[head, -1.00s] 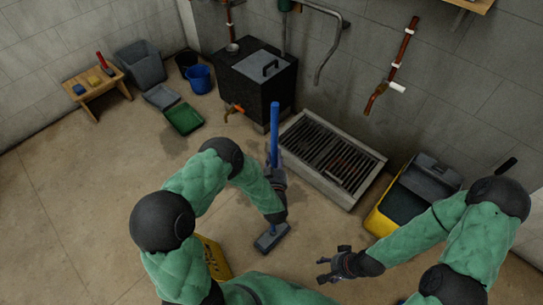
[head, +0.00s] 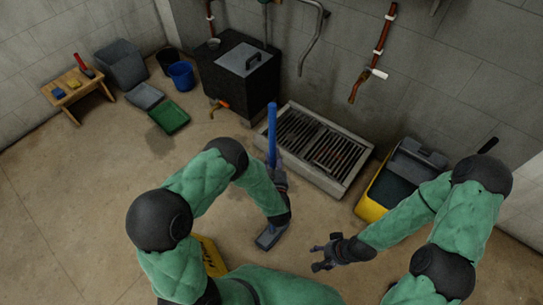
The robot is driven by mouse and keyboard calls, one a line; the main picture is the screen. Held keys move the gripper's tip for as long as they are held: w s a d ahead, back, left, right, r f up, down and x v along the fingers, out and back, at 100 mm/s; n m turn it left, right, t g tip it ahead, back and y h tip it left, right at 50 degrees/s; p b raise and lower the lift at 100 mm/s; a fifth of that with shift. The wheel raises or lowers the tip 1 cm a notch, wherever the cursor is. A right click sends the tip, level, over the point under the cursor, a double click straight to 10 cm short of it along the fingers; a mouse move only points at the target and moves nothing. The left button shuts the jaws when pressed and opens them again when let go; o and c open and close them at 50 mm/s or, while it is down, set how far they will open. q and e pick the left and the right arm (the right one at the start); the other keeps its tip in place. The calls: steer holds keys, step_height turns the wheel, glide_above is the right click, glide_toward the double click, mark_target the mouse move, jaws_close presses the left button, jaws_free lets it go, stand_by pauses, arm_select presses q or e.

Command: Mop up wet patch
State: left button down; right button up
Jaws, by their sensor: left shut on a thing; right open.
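My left gripper (head: 277,180) is shut on the blue handle (head: 272,135) of a mop, which stands nearly upright. Its flat grey head (head: 271,236) is low, at or close to the floor; I cannot tell if it touches. A darker patch (head: 160,140) on the floor, seemingly the wet patch, lies beside the green tray, left of and beyond the mop head. My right gripper (head: 324,253) is open and empty, right of the mop head. A yellow mop bucket (head: 372,207) with a grey wringer stands at the right, partly behind my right arm.
A black boiler-like box (head: 238,80) and a floor grate (head: 318,150) stand by the back wall. A green tray (head: 168,118), a blue bucket (head: 181,75) and a wooden stool (head: 75,90) are at the left. A yellow object (head: 211,256) is partly behind my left arm.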

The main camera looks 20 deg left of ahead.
arm_select(q)
steer(key=d, duration=0.1)
steer(key=s+d, duration=0.2)
steer(key=d, duration=0.1)
stand_by(0.4)
steer(key=shift+w+a+r+p, duration=0.1)
steer(key=shift+r+p, duration=0.05)
steer(key=shift+p, duration=0.15)
step_height(320, 180, up, 7)
steer(key=p, duration=0.5)
stand_by(0.3)
